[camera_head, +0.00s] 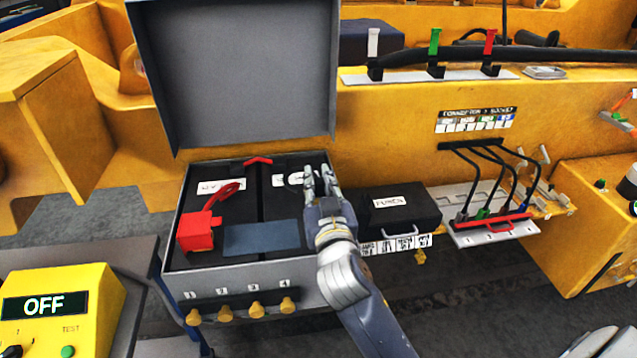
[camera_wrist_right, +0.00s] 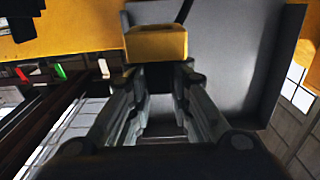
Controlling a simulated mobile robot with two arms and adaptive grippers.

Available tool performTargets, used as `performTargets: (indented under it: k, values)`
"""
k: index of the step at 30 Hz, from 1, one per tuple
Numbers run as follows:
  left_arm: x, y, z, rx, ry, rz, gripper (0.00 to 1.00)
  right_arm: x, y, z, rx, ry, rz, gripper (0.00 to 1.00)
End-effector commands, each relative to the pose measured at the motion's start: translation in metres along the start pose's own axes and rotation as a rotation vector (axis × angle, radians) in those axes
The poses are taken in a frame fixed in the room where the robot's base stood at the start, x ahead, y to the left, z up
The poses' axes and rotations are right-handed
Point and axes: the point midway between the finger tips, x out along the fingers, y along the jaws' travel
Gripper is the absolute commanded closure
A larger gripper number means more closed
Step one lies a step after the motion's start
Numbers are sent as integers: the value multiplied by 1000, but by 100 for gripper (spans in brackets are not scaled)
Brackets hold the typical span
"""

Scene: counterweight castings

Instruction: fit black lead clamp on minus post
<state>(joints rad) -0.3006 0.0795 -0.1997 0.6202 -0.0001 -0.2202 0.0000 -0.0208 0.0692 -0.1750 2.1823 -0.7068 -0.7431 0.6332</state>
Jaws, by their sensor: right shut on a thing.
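My right gripper (camera_head: 318,177) is over the far right part of the open battery box (camera_head: 250,267). In the right wrist view its fingers (camera_wrist_right: 160,85) close on a dark piece with a yellow block at its end, which I take for the black lead clamp (camera_wrist_right: 156,46). A dark cable shows above it. In the head view the fingers hide the clamp. The minus post is not clearly visible; a partly covered white label lies beside the fingertips. A red clamp cover (camera_head: 197,233) with a red lead sits at the box's left. I cannot see my left gripper.
The raised grey lid (camera_head: 240,75) stands behind the box. A black fuse box (camera_head: 398,207) is close on the right. A connector rack (camera_head: 495,229) with several black leads stands farther right. A yellow tester reading OFF (camera_head: 60,310) is at front left.

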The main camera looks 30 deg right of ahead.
Motion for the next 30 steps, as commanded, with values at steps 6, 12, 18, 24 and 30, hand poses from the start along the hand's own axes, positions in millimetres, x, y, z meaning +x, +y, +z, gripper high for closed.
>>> performTargets:
  k: [6, 12, 18, 24, 30]
  values:
    - [11, 0, 1, 0, 0, 0, 100, 0, 0, 12, 0, 0, 1, 100]
    - [28, 0, 2, 0, 1, 0, 100, 0, 0, 32, 1, 0, 1, 100]
    - [45, 1, 4, 0, 1, 0, 100, 0, 0, 51, 0, 0, 1, 100]
    - [51, 1, 4, 0, 1, 0, 100, 0, 0, 58, 0, 1, 0, 100]
    - [50, 1, 4, 0, 1, 0, 100, 0, 0, 57, 0, 1, 0, 100]
